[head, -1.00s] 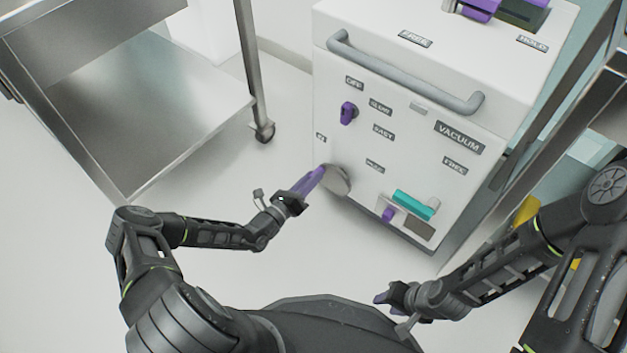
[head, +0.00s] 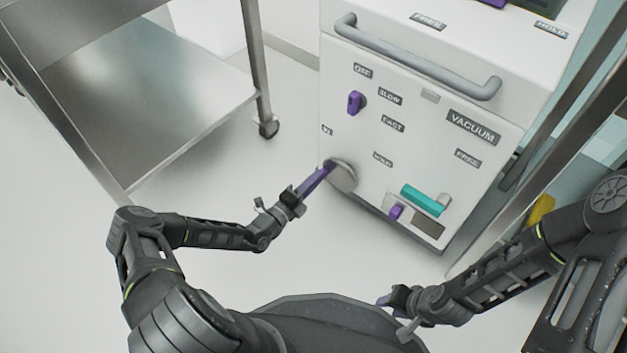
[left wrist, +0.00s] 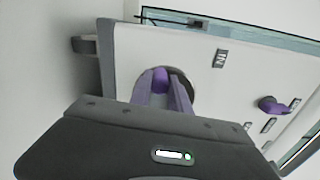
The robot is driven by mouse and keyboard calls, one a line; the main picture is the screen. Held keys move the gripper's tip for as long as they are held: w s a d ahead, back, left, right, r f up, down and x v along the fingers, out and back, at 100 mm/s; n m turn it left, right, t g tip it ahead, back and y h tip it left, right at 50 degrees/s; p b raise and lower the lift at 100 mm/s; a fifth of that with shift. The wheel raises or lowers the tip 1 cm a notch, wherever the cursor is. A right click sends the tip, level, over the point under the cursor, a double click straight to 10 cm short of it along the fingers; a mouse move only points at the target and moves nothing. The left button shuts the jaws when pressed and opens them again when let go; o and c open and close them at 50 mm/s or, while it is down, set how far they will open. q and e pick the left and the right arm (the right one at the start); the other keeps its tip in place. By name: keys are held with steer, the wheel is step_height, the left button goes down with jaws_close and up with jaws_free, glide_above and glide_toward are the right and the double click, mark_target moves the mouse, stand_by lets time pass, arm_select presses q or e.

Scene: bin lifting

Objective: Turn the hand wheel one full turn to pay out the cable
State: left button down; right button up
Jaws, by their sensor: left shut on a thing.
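The hand wheel (head: 344,177) is a grey disc low on the left of the white cabinet's front. It also shows in the left wrist view (left wrist: 185,76), partly hidden behind my fingers. A purple handle knob (left wrist: 160,80) sits on the wheel. My left gripper (head: 328,168) reaches the wheel from the left, and its purple fingers are shut on the knob. My right gripper (head: 386,300) is low in the head view, away from the cabinet. Its jaws are too small to read. No cable can be made out.
The white cabinet (head: 400,75) has a grey bar handle (head: 415,65), a purple knob (head: 355,102), a teal handle (head: 421,201) and labels. A metal shelf cart (head: 150,100) stands at the left. Another metal frame (head: 560,135) stands at the right. The floor before the cabinet is clear.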

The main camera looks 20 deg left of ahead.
arm_select(q)
steer(key=shift+d+f+n, duration=0.1)
steer(key=shift+f+n, duration=0.1)
steer(key=shift+n, duration=0.2)
steer(key=c, duration=1.2)
jaws_free()
steer(key=p+v, duration=0.2)
steer(key=v, duration=0.6)
